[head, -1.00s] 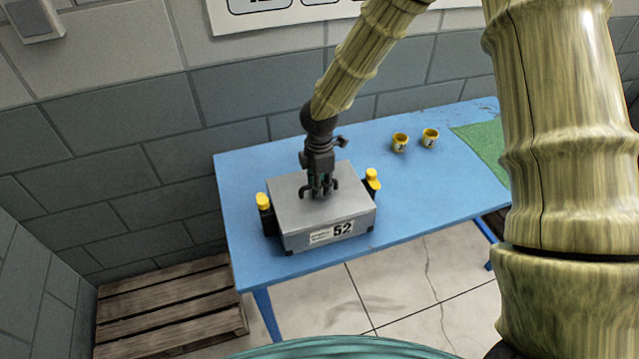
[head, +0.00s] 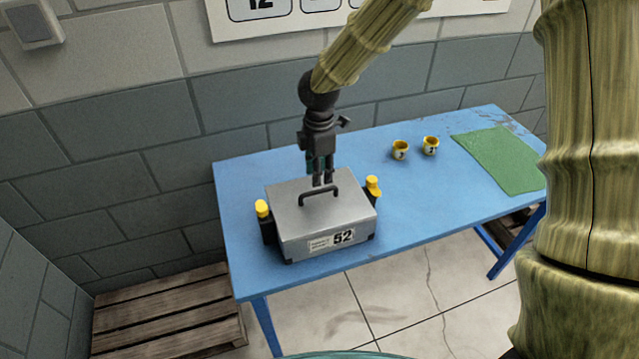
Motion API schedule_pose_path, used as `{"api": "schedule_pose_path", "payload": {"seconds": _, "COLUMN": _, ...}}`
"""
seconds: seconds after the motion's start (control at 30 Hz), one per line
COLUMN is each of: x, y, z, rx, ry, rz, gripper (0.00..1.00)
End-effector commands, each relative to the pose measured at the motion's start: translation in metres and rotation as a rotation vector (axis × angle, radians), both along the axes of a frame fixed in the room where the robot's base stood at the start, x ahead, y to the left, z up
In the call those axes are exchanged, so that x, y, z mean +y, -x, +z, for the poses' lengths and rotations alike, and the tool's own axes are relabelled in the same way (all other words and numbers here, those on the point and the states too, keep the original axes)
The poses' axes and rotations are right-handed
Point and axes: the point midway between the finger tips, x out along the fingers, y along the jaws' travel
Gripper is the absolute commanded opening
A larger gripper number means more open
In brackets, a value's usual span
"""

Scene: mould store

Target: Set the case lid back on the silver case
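The silver case (head: 300,248) stands on the blue table and has a label reading 52 on its front. The case lid (head: 290,210), grey with a dark arched handle (head: 318,190), lies on top of the case and looks level, with no clear gap. Whether the fingertips touch the lid cannot be told.
Black yellow-capped bottles stand close by the case, one left (head: 264,222) and one right (head: 371,191). A wooden pallet (head: 165,315) lies on the floor at left.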

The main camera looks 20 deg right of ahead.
Motion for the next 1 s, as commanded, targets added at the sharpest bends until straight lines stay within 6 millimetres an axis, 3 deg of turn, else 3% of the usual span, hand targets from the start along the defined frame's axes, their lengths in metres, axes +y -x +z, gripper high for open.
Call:
{"api": "schedule_pose_path", "payload": {"seconds": 0.2, "x": 0.0, "y": -0.001, "z": 0.029, "rx": -0.002, "ry": 0.0, "rz": 0.0, "gripper": 0.33}}
{"api": "schedule_pose_path", "payload": {"seconds": 0.4, "x": 0.0, "y": 0.0, "z": 0.043, "rx": -0.001, "ry": 0.0, "rz": 0.0, "gripper": 0.33}}
{"api": "schedule_pose_path", "payload": {"seconds": 1.0, "x": 0.0, "y": 0.0, "z": 0.046, "rx": 0.001, "ry": 0.0, "rz": 0.0, "gripper": 0.33}}
